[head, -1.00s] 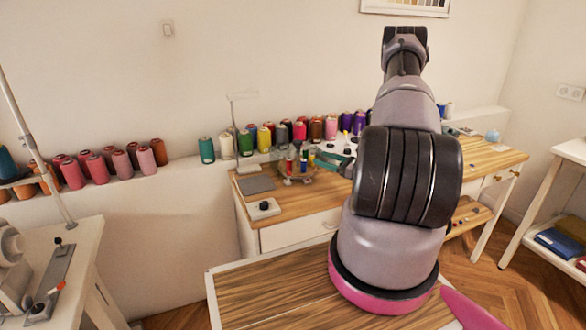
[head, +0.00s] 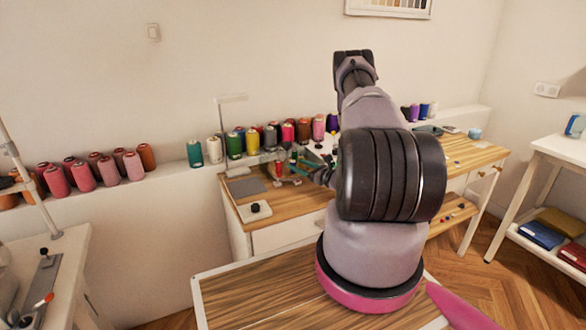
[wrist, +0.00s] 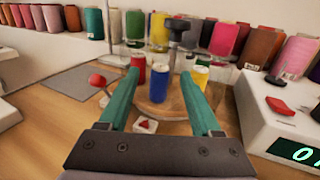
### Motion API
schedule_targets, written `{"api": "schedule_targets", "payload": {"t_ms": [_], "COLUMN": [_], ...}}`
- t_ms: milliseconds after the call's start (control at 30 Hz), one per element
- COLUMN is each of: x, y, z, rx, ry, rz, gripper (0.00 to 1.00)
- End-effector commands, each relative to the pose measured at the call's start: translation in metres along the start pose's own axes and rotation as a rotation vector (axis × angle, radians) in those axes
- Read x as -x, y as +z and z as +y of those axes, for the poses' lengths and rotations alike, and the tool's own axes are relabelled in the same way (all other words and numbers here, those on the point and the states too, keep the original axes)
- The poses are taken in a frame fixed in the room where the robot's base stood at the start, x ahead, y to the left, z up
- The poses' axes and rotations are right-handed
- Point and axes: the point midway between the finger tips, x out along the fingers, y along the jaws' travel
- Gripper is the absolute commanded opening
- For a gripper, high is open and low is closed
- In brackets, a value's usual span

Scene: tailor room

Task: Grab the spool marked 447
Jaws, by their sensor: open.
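Small thread spools stand on a round wooden stand (wrist: 152,112) in the wrist view: a red spool (wrist: 138,68), a blue spool (wrist: 160,84) and a yellow spool (wrist: 200,77), with green ones behind. I cannot read the number 447 on any of them. My gripper (wrist: 160,74) is open and empty, with its two teal fingers pointing at the stand. The red spool shows by the left fingertip, the blue one between the fingers and the yellow one by the right fingertip. In the head view my gripper is small and partly hidden by my arm, over the table (head: 290,203).
A row of large thread cones (head: 235,145) stands on the ledge behind the table. A white device with a lit display (wrist: 270,115) stands right of the gripper.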

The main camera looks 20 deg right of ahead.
Motion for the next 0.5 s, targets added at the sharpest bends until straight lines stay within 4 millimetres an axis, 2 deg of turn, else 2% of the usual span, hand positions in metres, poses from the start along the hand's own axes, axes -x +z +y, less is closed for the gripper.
{"api": "schedule_targets", "payload": {"t_ms": [133,367,500], "x": [-0.0123,-0.0131,-0.013], "y": [0.0006,0.0007,0.0008], "z": [-0.0002,-0.0003,-0.0003], "rx": [0.001,0.0,0.0], "ry": [0.0,-0.001,-0.001], "rz": [-0.001,-0.001,-0.001], "gripper": [0.65,0.65,0.12]}}
